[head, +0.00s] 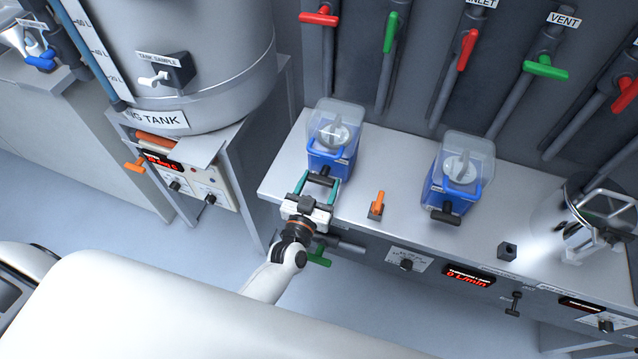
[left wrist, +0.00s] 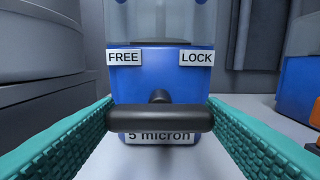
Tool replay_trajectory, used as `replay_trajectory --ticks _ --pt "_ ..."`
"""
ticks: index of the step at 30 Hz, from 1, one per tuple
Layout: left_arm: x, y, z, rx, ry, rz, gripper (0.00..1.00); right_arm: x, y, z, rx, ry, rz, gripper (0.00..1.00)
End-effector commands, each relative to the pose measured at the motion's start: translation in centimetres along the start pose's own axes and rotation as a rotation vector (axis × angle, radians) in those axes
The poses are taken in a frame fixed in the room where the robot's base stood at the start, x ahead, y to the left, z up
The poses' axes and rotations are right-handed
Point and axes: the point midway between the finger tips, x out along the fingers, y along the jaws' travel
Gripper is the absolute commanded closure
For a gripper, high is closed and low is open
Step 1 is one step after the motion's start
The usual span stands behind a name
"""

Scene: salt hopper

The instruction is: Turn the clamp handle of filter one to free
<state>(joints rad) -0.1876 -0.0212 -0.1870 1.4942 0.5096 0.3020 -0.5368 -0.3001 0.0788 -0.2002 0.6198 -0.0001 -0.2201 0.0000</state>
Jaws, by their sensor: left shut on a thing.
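The left filter (head: 331,158) has a blue body under a clear cover and stands on the steel bench. In the left wrist view its blue front (left wrist: 165,72) carries a FREE label (left wrist: 124,57) at left, a LOCK label (left wrist: 196,57) at right and a "5 micron" label below. Its black clamp handle (left wrist: 158,119) is a bar lying level across the front, below the two labels. My left gripper (head: 319,184) is in front of this filter, its teal fingers shut on the two ends of the handle. My right gripper is not in view.
A second blue filter (head: 459,182) with a black handle stands to the right. An orange-handled valve (head: 377,203) rises from the bench between them. A green handle (head: 319,257) is below the bench edge near my left wrist. A steel tank (head: 190,60) stands at left.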

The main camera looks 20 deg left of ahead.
Motion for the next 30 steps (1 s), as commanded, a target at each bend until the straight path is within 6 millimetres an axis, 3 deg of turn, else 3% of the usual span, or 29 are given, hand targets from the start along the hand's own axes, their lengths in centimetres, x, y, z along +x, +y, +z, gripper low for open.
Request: replay_trajectory --ticks 11,30 --pt "-0.01 0.01 -0.02 -0.184 0.001 0.000 0.59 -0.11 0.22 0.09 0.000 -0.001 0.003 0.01" --pt "-0.01 0.11 -0.15 -0.785 0.001 -0.001 0.59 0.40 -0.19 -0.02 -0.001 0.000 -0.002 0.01"
